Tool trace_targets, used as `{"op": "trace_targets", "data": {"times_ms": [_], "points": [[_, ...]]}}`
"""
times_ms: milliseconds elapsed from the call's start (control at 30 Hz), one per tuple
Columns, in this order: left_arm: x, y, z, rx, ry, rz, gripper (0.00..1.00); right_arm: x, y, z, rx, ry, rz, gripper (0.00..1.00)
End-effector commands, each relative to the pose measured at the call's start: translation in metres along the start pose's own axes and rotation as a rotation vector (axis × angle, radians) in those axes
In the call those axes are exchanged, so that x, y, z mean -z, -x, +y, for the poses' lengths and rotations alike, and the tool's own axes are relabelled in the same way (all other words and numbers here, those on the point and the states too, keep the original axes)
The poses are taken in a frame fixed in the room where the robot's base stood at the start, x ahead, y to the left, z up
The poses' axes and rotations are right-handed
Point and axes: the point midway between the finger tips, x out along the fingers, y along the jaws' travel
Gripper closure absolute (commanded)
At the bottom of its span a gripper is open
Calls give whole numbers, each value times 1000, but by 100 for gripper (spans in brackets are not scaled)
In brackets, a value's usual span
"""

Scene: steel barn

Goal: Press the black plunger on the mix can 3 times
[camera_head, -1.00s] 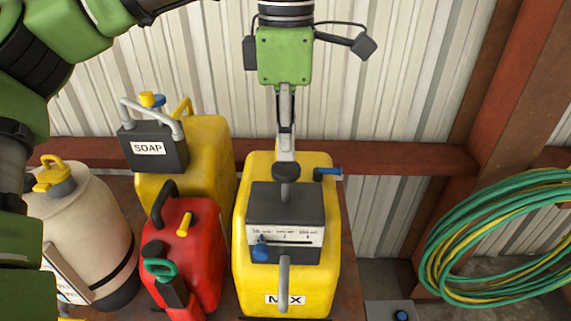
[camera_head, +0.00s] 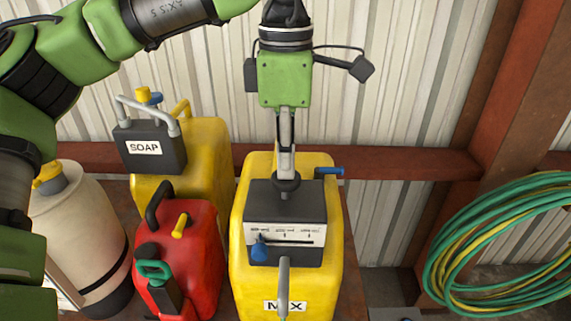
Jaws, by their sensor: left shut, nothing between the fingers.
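The yellow mix can (camera_head: 332,240) stands on a brown surface, with a dark box on its top and a MIX label low on its front. Its black plunger (camera_head: 286,185) is a round dark knob on a short grey stem at the box's back edge. My left gripper (camera_head: 286,174) comes straight down from above, its fingers shut and empty. Its fingertips are at the knob and appear to touch it; they partly cover it. My right gripper is out of view.
A red can (camera_head: 204,250), a yellow soap can (camera_head: 212,150) and a cream tank (camera_head: 78,225) stand close on the left. A blue-handled valve (camera_head: 330,171) sticks out right of the plunger. A green and yellow hose coil (camera_head: 450,250) hangs at the right.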

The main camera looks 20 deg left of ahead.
Motion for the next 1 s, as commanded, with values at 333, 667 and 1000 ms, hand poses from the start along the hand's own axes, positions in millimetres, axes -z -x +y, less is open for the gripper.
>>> {"op": "trace_targets", "data": {"times_ms": [333,667,1000], "points": [[0,-18,0,2,0,2,100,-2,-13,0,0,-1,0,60],[0,-6,0,2,0,2,100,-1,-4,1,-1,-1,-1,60],[0,25,0,1,0,1,100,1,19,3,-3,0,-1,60]]}}
